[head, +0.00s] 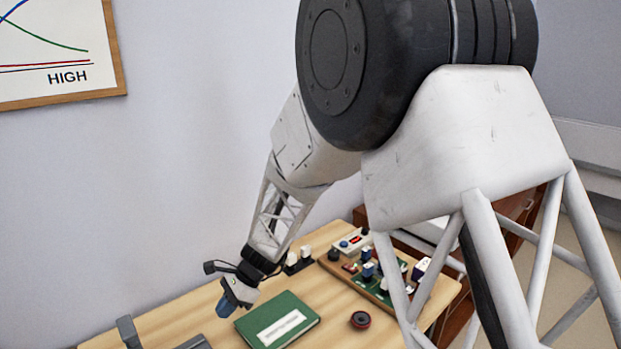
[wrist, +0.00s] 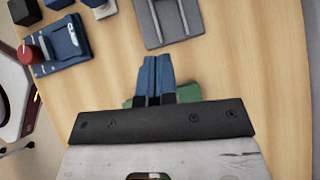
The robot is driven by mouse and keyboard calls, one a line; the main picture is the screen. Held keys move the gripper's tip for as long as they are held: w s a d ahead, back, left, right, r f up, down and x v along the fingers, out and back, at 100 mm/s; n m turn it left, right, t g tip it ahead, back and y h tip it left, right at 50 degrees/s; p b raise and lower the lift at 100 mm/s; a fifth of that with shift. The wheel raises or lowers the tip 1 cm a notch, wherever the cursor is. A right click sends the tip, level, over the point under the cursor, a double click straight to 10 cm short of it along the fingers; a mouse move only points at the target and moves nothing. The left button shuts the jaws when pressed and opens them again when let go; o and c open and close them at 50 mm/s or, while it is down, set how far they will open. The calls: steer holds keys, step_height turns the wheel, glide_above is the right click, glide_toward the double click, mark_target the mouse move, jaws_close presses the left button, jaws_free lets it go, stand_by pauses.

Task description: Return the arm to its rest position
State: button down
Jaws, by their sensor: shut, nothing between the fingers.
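My gripper (head: 225,307) is low over the left part of the wooden table in the head view, just left of a green book with a white label (head: 279,321). Its blue fingers (wrist: 160,80) are together in the wrist view, with nothing between them. A green patch shows behind the fingers there, partly hidden by the gripper. My white arm reaches down to the table from the upper right of the head view. I cannot tell the exact height of the fingertips above the table.
A small round speaker part (head: 360,320) lies right of the book. A board with several parts (head: 350,262) stands further right. Grey items (head: 130,332) are at the table's front left. In the wrist view a grey frame (wrist: 165,22) and a blue device (wrist: 62,45) lie near the top.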

steer(key=s+d+r+n+t+h, duration=0.1)
steer(key=s+d+r+n+t, duration=0.15)
steer(key=d+r, duration=0.7)
steer(key=s+d+r+n+t+h, duration=0.15)
steer(key=s+d+r+n, duration=0.35)
steer(key=d, duration=0.8)
steer(key=s+d+r+n+t+h, duration=0.1)
steer(key=s+d+r+h, duration=0.1)
steer(key=s+d, duration=0.6)
steer(key=s+d+r+n+t+h, duration=0.2)
steer(key=s+d+r, duration=0.3)
steer(key=s+d, duration=0.4)
steer(key=d, duration=0.4)
steer(key=shift+t+h, duration=0.3)
steer(key=shift+h, duration=0.05)
steer(key=shift+r, duration=0.1)
stand_by(0.8)
